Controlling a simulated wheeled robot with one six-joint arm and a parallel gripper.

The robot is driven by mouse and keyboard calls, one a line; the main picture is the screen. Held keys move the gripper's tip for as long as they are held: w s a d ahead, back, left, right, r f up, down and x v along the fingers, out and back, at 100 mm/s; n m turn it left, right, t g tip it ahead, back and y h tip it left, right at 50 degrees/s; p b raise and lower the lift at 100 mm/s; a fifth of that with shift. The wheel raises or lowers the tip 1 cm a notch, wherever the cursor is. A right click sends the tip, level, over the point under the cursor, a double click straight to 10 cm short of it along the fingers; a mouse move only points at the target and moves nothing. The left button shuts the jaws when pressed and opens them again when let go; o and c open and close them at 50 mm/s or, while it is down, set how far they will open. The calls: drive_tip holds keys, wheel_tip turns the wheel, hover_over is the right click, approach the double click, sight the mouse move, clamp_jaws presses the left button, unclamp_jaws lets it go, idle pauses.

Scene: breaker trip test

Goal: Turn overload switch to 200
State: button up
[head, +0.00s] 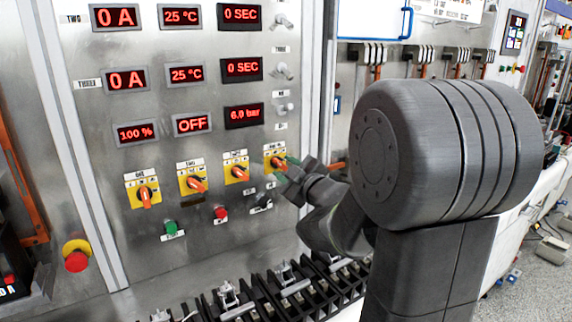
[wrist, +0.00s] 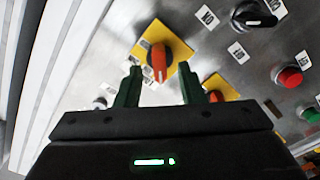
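A row of several orange rotary switches on yellow plates sits on the steel panel. Their labels are too small to read, so I cannot tell which is the overload switch. My gripper (head: 284,171) is at the rightmost switch (head: 278,162) in the head view and partly covers it. In the wrist view my gripper (wrist: 163,82) is open and its two green fingers point at an orange switch (wrist: 159,62). That knob shows in the gap between the fingertips, with nothing gripped. I cannot tell whether the fingers touch it. Another orange switch (wrist: 216,97) shows beyond the right finger.
Red displays (head: 192,124) are above the switches, one reading OFF. A green button (head: 170,227), a red button (head: 220,212) and a black switch (head: 262,205) sit below. Black terminal clamps (head: 270,298) line the panel's foot. A red emergency button (head: 76,261) is at far left.

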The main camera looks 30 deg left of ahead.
drive_tip(key=shift+x, duration=0.95)
clamp_jaws()
